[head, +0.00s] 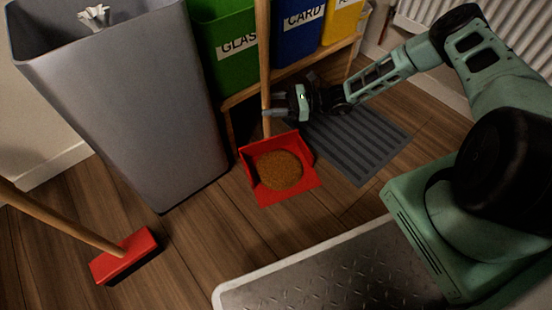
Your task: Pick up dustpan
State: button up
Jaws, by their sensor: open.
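The red dustpan (310,182) stands on the wooden floor with a heap of brown grounds (280,171) in its pan. Its long wooden handle (264,55) rises upright in front of the green and blue bins. My gripper (268,101) is open at the lower part of the handle, above the pan. Its fingers point left and reach the handle in the picture. I cannot tell whether the handle lies between them or whether they touch it.
A tall grey bin (130,105) stands left of the dustpan. A red broom (124,256) is on the floor at lower left. Green (225,60), blue (297,38) and yellow (341,22) bins stand on a wooden rack behind. A grey ribbed mat (362,145) lies right of the dustpan.

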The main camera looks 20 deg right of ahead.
jog(key=shift+w+a, duration=0.2)
jog(key=shift+a, duration=0.45)
grip_shut()
dwell(0.9)
